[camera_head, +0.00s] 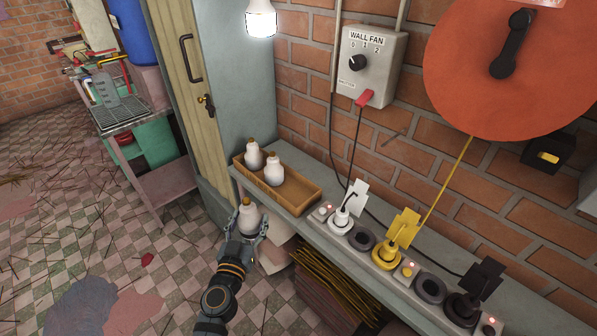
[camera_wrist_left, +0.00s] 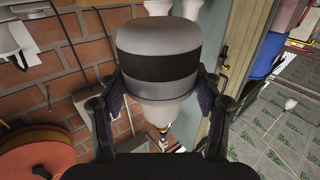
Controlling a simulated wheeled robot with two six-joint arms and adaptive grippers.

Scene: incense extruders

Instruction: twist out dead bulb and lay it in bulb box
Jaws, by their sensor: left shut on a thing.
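My left gripper (camera_head: 249,228) is shut on a white bulb (camera_head: 249,213) with a brownish tip, held upright just off the shelf's front edge. In the left wrist view the held bulb (camera_wrist_left: 160,42) shows as a wide grey body with a dark band, between the fingers of the gripper (camera_wrist_left: 160,100). The wooden bulb box (camera_head: 302,197) sits on the shelf, just beyond and right of the gripper. Two similar white bulbs (camera_head: 274,172) stand in its left part, and its right part is empty. A lit bulb (camera_head: 261,20) hangs above. My right gripper is not in view.
The narrow grey shelf (camera_head: 404,302) carries a row of sockets with white, yellow and black plugs right of the box. A wall fan switch (camera_head: 371,65) and an orange reel (camera_head: 490,75) are on the brick wall. A door (camera_head: 181,75) stands behind left.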

